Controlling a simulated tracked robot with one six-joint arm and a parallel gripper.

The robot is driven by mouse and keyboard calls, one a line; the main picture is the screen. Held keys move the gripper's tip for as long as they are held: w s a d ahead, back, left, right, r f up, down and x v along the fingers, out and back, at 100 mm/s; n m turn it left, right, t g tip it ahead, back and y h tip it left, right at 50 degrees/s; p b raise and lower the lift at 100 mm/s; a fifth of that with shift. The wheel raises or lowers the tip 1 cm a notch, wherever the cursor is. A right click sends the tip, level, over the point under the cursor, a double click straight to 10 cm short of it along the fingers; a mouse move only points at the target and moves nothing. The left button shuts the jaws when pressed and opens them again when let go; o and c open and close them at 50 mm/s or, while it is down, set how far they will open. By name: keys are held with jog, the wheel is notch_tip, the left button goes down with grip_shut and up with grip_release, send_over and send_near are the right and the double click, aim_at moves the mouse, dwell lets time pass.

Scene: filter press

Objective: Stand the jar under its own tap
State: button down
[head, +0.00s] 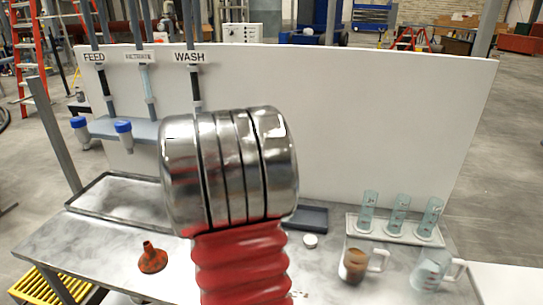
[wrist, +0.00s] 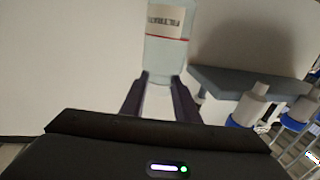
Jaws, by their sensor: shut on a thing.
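In the wrist view, my gripper (wrist: 163,80) is shut on a clear jar (wrist: 166,50) with a white label and a red line. The label lettering is upside down in this view and looks like FILTRATE. In the head view my own arm hides the gripper and jar. The board there carries three labelled taps: the FEED tap (head: 106,90), the FILTRATE tap (head: 150,98) and the WASH tap (head: 196,90). The gap between the jar and any tap cannot be told.
A grey shelf (head: 105,126) holds two blue-capped tubes (head: 124,134). A metal tray (head: 97,193) lies at the bench's left. An orange funnel (head: 152,258), a mug of brown liquid (head: 355,264), a clear jug (head: 428,272) and a rack of cylinders (head: 381,232) stand on the bench.

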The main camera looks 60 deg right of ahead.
jog(key=w+a+f+n+t+y, duration=0.3)
jog(key=w+a+n+t+y, duration=0.1)
jog(key=w+a, duration=0.7)
jog(key=w+a+f+n+t+y, duration=0.35)
jog(key=w+a, duration=0.45)
jog(key=a, duration=0.5)
jog(key=w+a+f+n+t+y, duration=0.1)
jog(key=a+f+y, duration=0.1)
jog(key=a, duration=0.7)
jog(key=w+a+f+n+t+y, duration=0.1)
jog(key=a+y, duration=0.3)
jog(key=a, duration=0.5)
jog(key=w+a+f+n+t+y, duration=0.1)
jog(key=w+a+f+n+y, duration=0.1)
jog(key=a, duration=0.7)
jog(key=shift+w+a+f+n+y, duration=0.35)
jog(key=shift+w+n+y, duration=0.2)
jog(key=shift+w+n, duration=0.15)
